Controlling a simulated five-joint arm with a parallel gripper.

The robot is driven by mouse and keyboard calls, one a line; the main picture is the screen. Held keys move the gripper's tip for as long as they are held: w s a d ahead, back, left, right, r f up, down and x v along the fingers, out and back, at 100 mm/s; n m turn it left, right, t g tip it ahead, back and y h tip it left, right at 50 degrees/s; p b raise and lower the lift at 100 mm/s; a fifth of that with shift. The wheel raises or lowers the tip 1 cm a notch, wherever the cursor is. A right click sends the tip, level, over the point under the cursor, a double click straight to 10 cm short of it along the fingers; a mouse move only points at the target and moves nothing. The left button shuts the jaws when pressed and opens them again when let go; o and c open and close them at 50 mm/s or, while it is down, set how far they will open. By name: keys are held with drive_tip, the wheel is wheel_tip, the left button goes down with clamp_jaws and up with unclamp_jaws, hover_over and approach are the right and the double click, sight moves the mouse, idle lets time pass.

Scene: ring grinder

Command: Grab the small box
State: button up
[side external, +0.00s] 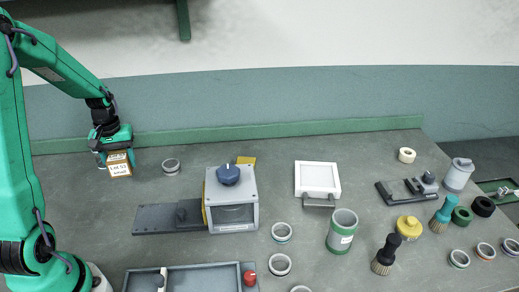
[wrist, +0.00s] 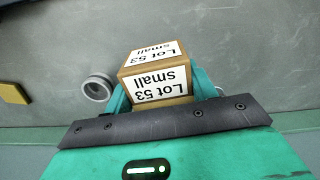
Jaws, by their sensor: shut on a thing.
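The small box (side external: 119,163) is a brown carton with white labels. In the wrist view the box (wrist: 155,77) shows labels reading "Lot 53 small" on two faces. My gripper (side external: 112,152) is shut on the box, and its green fingers lie on either side of it in the wrist view (wrist: 160,92). In the side view the box hangs at the fingertips at the left of the bench. I cannot tell for certain how far it is above the surface.
A grey ring (side external: 171,166) stands just right of the box. A grinder housing with a blue knob (side external: 229,175) stands mid-bench. A white framed panel (side external: 317,178), a green-banded cylinder (side external: 342,231) and a grey tray (side external: 204,279) are further off. Bench between ring and grinder is mostly clear.

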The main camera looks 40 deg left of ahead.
drive_tip(key=w+d+r, duration=0.2)
drive_tip(key=d+r, duration=0.3)
drive_tip(key=d, duration=0.3)
idle(0.5)
